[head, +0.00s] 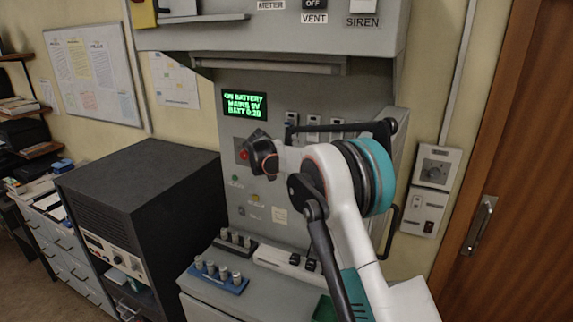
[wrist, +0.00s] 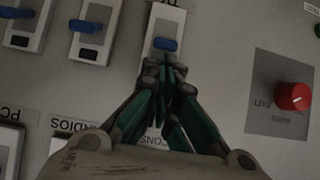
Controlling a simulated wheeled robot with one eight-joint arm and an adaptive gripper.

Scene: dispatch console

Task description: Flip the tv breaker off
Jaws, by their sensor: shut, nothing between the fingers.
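Breakers with blue levers sit in pale housings on the grey panel. In the wrist view one is at the top middle (wrist: 165,43), one further left (wrist: 86,26) and one at the top left corner (wrist: 16,12). No label that I can read says TV, so I cannot tell which is the tv breaker. My gripper (wrist: 165,66) is shut and empty, its tips just below the top middle lever; I cannot tell whether they touch it. In the head view my gripper (head: 262,158) is at the panel, largely hidden by my wrist.
A red knob (wrist: 292,97) on a dark plate is right of my gripper in the wrist view. More housings with labels reading PC and RADIOS are at the lower left. In the head view a green-lettered display (head: 245,104) reads ON BATTERY, and a dark cabinet (head: 150,180) stands left.

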